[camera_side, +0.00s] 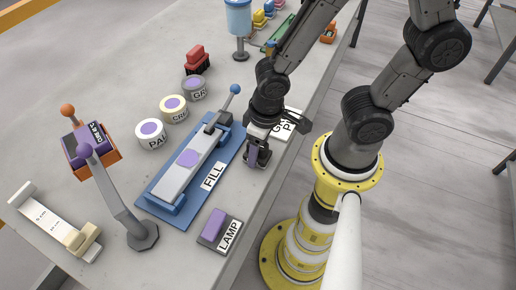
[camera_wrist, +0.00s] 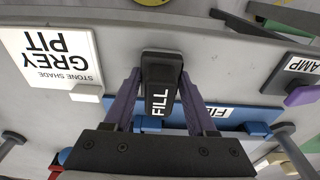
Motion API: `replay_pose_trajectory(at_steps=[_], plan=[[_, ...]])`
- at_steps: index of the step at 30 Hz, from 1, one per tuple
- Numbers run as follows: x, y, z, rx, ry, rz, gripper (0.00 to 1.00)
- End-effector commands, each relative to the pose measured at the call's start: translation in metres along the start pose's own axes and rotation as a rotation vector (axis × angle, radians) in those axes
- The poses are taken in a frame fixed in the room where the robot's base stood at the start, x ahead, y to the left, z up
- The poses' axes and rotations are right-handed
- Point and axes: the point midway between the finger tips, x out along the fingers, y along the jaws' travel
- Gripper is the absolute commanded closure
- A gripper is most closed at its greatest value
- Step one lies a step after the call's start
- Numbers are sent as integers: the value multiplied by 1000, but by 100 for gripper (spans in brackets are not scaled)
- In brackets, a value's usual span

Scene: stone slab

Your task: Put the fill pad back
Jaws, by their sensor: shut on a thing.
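The fill pad (camera_wrist: 161,84) is a dark block with a white FILL label, seen upright between my fingers in the wrist view. My gripper (camera_wrist: 160,95) is shut on it, with a purple finger on each side. In the side view my gripper (camera_side: 257,156) is low over the slab's near edge, right of the blue FILL station (camera_side: 160,198). The pad is hard to make out there, and I cannot tell whether it touches the slab. The station has a pale bar with a purple disc on it. Its blue base also shows in the wrist view (camera_wrist: 240,116).
The GREY PIT card (camera_side: 291,122) is just behind my gripper. The LAMP plate (camera_side: 221,230) with a purple block is in front. Round pots (camera_side: 151,134), a red brush (camera_side: 196,60) and a lever stand (camera_side: 142,236) are left. Bare slab lies between station and LAMP plate.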

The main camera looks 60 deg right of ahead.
Motion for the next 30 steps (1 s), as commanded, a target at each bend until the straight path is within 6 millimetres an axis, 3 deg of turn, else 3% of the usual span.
replay_pose_trajectory(at_steps=[2,3,8,20,30], plan=[[2,0,0,-1,-1,1,95],[3,0,0,-1,0,0,40],[2,0,0,0,0,0,13],[-6,-1,-1,0,4,-2,13],[-70,-1,-2,-2,8,-4,13]])
